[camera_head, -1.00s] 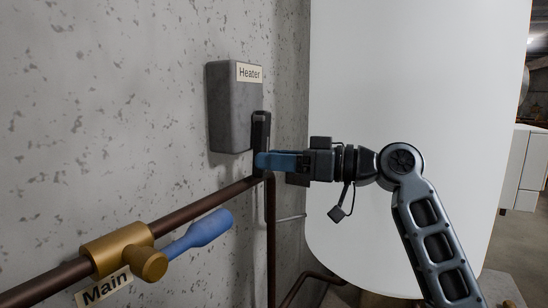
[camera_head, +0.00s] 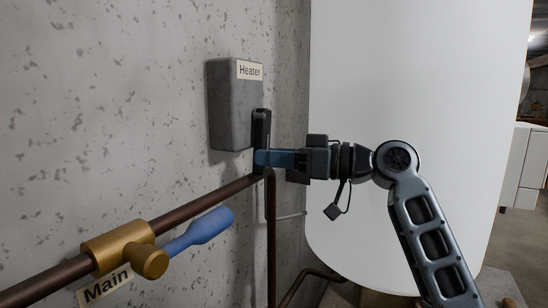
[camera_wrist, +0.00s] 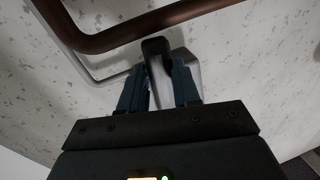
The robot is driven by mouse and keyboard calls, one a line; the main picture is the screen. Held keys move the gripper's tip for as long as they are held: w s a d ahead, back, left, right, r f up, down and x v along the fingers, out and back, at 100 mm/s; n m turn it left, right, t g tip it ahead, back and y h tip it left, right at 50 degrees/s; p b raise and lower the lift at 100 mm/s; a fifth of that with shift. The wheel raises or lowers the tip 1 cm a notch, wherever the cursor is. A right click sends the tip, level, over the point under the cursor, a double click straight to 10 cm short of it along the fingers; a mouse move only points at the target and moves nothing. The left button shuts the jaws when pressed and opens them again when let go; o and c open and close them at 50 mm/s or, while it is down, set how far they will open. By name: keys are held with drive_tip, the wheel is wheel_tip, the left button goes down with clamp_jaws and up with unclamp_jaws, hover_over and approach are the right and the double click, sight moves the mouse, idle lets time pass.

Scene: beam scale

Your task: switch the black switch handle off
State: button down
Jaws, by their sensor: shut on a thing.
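The black switch handle (camera_head: 261,128) is on the right side of the grey box labelled Heater (camera_head: 233,112) on the wall. It hangs down past the box's lower edge. My gripper (camera_head: 262,158) comes in from the right, its blue fingers at the lower part of the handle. In the wrist view the fingers (camera_wrist: 158,88) stand on both sides of the dark handle (camera_wrist: 155,50) and are shut on it. The fingers hide part of the handle.
A brown pipe (camera_head: 215,196) runs along the wall just below my gripper. On it sits a brass valve (camera_head: 120,247) with a blue handle (camera_head: 200,231), above a Main label (camera_head: 106,286). A large white tank (camera_head: 400,80) stands behind my arm.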

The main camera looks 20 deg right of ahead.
sight(258, 144)
idle(0.4)
drive_tip(key=a+m+p, duration=0.1)
drive_tip(key=m, duration=0.1)
drive_tip(key=s+a+r+m+p, duration=0.1)
drive_tip(key=m+p, duration=0.1)
drive_tip(key=s+a+m+t+p, duration=0.1)
drive_tip(key=m+p, duration=0.1)
drive_tip(key=shift+s+r, duration=0.1)
drive_tip(key=shift+r, duration=0.15)
drive_tip(key=m+p, duration=0.1)
drive_tip(key=a+r+m+p, duration=0.1)
drive_tip(key=shift+s+m+t+y+p, duration=0.3)
drive_tip(key=shift+s+m+p, duration=0.05)
drive_tip(key=shift+m, duration=0.05)
drive_tip(key=shift+s+a+r+m+t+p, duration=0.15)
drive_tip(key=shift+r+m+t+p, duration=0.15)
drive_tip(key=shift+m+p, duration=0.5)
drive_tip(key=shift+s+a+r+m+t+p, duration=0.15)
drive_tip(key=shift+r+m+t+p, duration=0.1)
drive_tip(key=shift+m+p, duration=0.5)
drive_tip(key=c, duration=0.8)
unclamp_jaws()
